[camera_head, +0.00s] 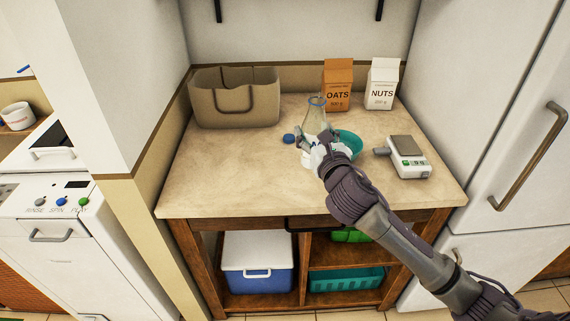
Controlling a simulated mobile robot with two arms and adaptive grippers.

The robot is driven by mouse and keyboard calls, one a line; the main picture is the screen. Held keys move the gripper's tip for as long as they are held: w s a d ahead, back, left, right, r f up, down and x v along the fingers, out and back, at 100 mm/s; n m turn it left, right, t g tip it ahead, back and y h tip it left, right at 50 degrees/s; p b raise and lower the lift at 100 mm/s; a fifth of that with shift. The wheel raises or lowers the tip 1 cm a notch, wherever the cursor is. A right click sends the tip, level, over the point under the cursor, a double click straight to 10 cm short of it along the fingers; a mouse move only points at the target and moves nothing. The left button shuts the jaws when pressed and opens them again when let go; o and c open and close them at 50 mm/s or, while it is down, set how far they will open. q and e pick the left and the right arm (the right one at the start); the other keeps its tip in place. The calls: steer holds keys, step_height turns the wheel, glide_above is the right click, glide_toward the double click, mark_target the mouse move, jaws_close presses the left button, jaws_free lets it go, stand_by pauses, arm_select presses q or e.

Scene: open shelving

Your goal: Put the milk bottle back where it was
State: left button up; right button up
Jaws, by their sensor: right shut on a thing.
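The milk bottle (315,115) shows as a clear glass neck with a blue rim on the wooden-framed counter (230,180). Its lower part is partly hidden behind my right gripper, with some white showing there. My right gripper (316,141) reaches in from the lower right and is shut on the bottle. The bottle looks upright; I cannot tell whether its base touches the counter. My left gripper is not in view.
A teal bowl (350,142) is close to the right of the gripper, and a blue cap (288,138) lies to its left. A grey-brown basket (215,100), oats carton (338,85), nuts carton (382,85) and scale (408,157) stand around. The counter's front left is clear.

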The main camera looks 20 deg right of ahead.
steer(key=w+a+f, duration=0.2)
steer(key=f, duration=0.1)
steer(key=w+a+f+b, duration=0.1)
steer(key=w+a+f, duration=0.1)
steer(key=w+f, duration=0.1)
steer(key=w+a+f+b, duration=0.1)
steer(key=w+a+f, duration=0.1)
steer(key=w+f, duration=0.1)
steer(key=shift+w+a+f, duration=0.2)
steer(key=shift+a+f, duration=0.15)
steer(key=shift+f, duration=0.15)
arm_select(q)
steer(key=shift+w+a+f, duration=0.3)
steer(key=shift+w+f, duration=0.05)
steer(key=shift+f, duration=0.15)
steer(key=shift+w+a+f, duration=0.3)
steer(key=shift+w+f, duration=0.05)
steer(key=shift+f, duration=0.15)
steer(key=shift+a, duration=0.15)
arm_select(e)
steer(key=shift+f, duration=0.1)
steer(key=shift+f, duration=0.15)
steer(key=o, duration=1.5)
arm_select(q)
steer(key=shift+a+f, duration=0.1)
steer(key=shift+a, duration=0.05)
